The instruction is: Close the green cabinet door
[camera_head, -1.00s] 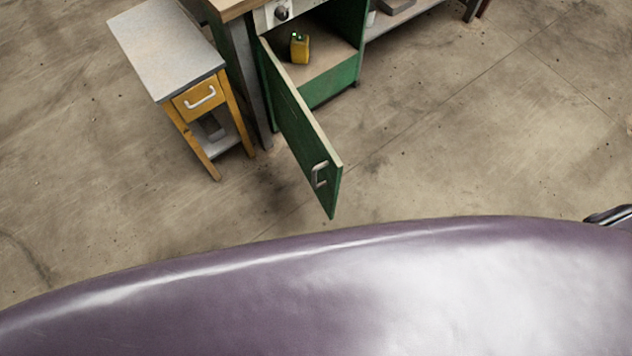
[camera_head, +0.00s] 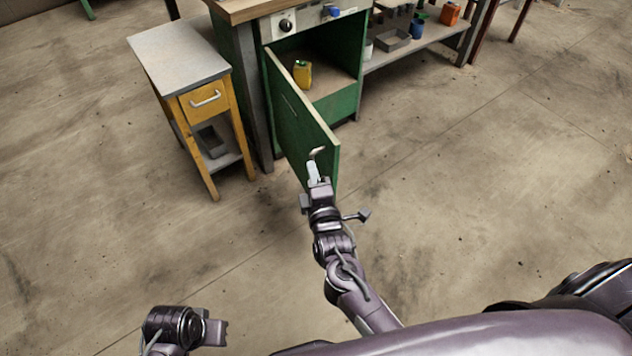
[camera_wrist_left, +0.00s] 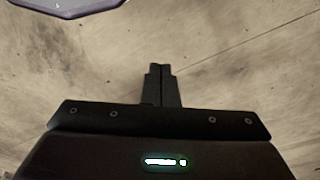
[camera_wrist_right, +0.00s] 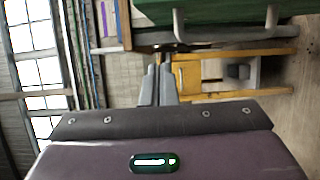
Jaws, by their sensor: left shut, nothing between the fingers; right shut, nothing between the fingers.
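The green cabinet door (camera_head: 292,118) stands wide open, swung out toward me from its left side. Its metal handle (camera_head: 317,153) is near the free edge. My right gripper (camera_head: 312,170) is shut and empty, close to the handle; contact cannot be told. In the right wrist view the green door (camera_wrist_right: 220,10) and the handle (camera_wrist_right: 225,36) lie just beyond the fingertips (camera_wrist_right: 158,74). My left gripper (camera_wrist_left: 161,70) is shut and empty over bare floor. Its arm shows at the lower left of the head view.
A yellow side table (camera_head: 205,100) with a grey top stands left of the cabinet. A yellow container (camera_head: 302,73) sits inside the green cabinet (camera_head: 345,103). A low shelf (camera_head: 425,45) with several items is to the right. Floor in front is clear.

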